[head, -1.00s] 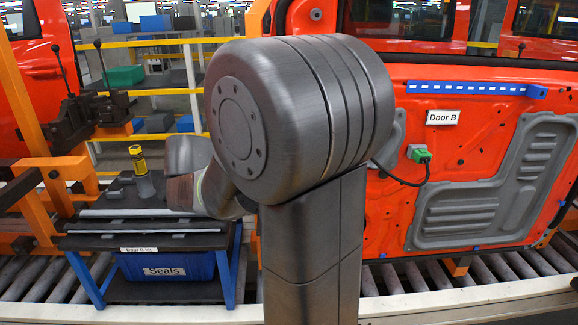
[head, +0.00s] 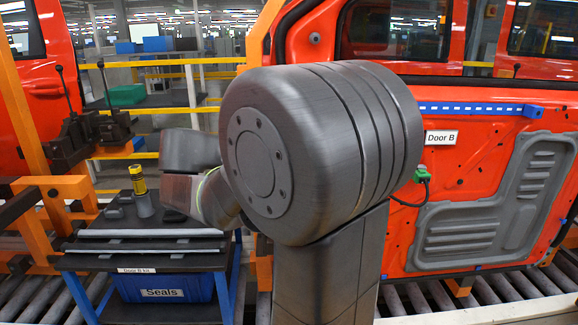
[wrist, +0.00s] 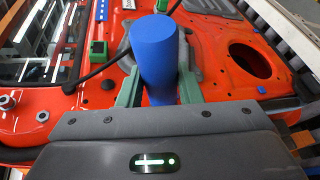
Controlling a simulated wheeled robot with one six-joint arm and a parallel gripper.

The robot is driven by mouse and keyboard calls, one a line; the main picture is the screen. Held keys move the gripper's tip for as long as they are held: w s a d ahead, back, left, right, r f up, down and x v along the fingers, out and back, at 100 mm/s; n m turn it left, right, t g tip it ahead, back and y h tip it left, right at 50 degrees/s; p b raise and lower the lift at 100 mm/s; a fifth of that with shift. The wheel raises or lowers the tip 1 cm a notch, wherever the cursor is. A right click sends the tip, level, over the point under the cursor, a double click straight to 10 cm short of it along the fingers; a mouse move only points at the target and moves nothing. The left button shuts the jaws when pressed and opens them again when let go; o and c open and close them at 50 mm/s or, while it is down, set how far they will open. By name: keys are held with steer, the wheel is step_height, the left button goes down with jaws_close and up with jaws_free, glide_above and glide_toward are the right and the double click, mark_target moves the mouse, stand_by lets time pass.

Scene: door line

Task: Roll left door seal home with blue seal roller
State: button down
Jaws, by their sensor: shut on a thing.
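My gripper (wrist: 160,92) is shut on the blue seal roller (wrist: 158,58), with its green fingers on both sides of the blue cylinder. The roller's working end is hidden. Behind it in the wrist view is the red door panel (wrist: 210,40); I cannot tell whether the roller touches it. In the head view my arm hides the gripper and roller. The door (head: 480,165), labelled Door B, stands at the right. I cannot make out the left door seal on it. Two long grey strips (head: 150,233) lie on the kit table (head: 100,262).
A yellow-topped tool (head: 139,185) stands on the kit table. A blue Seals bin (head: 165,288) sits below. A green connector (head: 421,174) with a black cable is on the door, also in the wrist view (wrist: 98,50). Orange clamp framing (head: 52,190) stands left. Rollers (head: 500,287) run along the front.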

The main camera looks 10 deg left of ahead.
steer(key=shift+r, duration=2.15)
steer(key=shift+s+f, duration=0.1)
steer(key=shift+s, duration=0.35)
steer(key=s+d+b, duration=0.1)
steer(key=s+d, duration=0.1)
steer(key=s, duration=0.3)
steer(key=shift+s, duration=0.4)
steer(key=shift+s, duration=0.1)
